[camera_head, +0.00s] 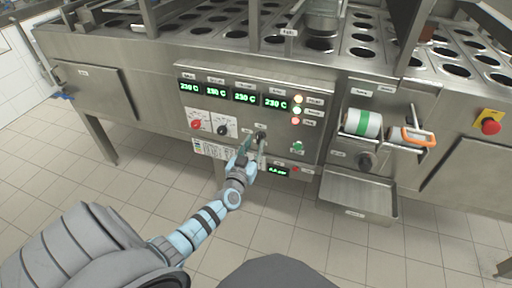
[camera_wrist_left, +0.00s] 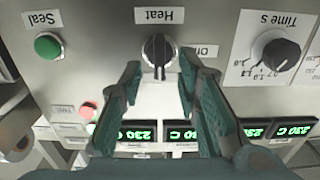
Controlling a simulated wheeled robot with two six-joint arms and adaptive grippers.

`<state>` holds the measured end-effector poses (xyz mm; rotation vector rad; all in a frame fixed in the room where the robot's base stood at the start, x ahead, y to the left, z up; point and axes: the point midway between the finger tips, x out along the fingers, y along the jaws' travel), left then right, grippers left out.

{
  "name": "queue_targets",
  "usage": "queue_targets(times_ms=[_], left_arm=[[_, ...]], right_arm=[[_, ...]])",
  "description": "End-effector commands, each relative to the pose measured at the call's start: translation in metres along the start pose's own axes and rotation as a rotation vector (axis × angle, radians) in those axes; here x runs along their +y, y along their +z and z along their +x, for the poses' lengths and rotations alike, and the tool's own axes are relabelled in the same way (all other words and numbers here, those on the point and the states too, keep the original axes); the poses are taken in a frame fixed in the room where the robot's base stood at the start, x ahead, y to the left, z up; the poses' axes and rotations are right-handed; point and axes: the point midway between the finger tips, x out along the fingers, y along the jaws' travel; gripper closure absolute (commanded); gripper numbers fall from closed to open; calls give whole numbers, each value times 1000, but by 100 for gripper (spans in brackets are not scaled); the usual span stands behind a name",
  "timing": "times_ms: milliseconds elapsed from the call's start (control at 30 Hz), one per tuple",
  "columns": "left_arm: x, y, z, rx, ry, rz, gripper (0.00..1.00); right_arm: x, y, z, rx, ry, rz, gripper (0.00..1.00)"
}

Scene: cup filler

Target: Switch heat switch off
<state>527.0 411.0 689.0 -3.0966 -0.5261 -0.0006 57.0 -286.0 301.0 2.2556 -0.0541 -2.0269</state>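The heat switch is a black rotary knob (camera_wrist_left: 157,50) on the steel control panel, under a "Heat" label (camera_wrist_left: 158,15) that shows upside down in the left wrist view. Its ridge stands about vertical in that view. A second label beside it is partly covered by a finger. In the head view the knob (camera_head: 261,134) is small, right at the fingertips. My left gripper (camera_wrist_left: 160,70) is open, with one finger to each side of the knob and a visible gap around it. It also shows in the head view (camera_head: 254,146). My right gripper is not in view.
The green Seal button (camera_wrist_left: 47,45) and the Time knob (camera_wrist_left: 278,55) flank the switch. A red knob (camera_head: 196,125) sits further left. Green displays (camera_head: 245,97) read 230 C. A drawer tray (camera_head: 358,194) juts out at the right, and a red emergency button (camera_head: 490,127) beyond.

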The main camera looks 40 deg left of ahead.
Motion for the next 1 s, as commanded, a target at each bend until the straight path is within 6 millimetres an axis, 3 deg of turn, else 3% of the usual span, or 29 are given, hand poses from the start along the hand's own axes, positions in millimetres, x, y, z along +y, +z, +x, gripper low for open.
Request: queue_targets(times_ms=[133,433,633,1000], left_arm=[[0,3,19,0,0,0,70],[0,0,23,-2,1,0,70],[0,0,23,-2,1,0,100],[0,1,23,-2,1,-19,100]], right_arm=[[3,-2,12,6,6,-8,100],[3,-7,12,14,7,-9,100],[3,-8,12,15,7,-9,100],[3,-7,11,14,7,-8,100]])
